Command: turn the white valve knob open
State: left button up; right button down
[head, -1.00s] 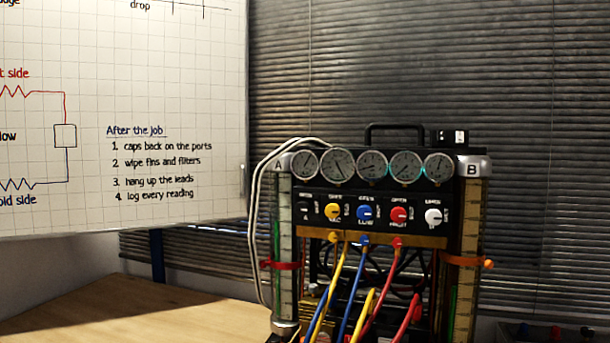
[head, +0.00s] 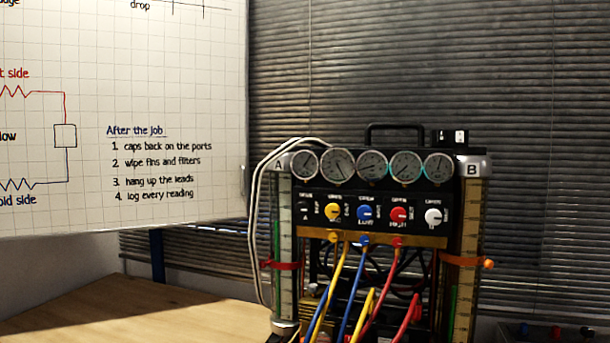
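The white valve knob (head: 433,216) is at the right end of a row of knobs on the black front panel of the gauge rig (head: 470,225). The white knob's exact pointer angle is too small to tell. Neither of my grippers is in the head view, and nothing touches the knob or stands in front of it.
Round gauges (head: 372,165) line the rig's top. Yellow, blue and red hoses (head: 350,300) hang in front below the panel. A wooden table (head: 130,310) has free room at left. A whiteboard (head: 120,90) stands at left, blinds (head: 420,70) behind.

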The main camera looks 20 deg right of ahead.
aim_at(433, 216)
jog(key=k+z, duration=0.1)
jog(key=z, duration=1.25)
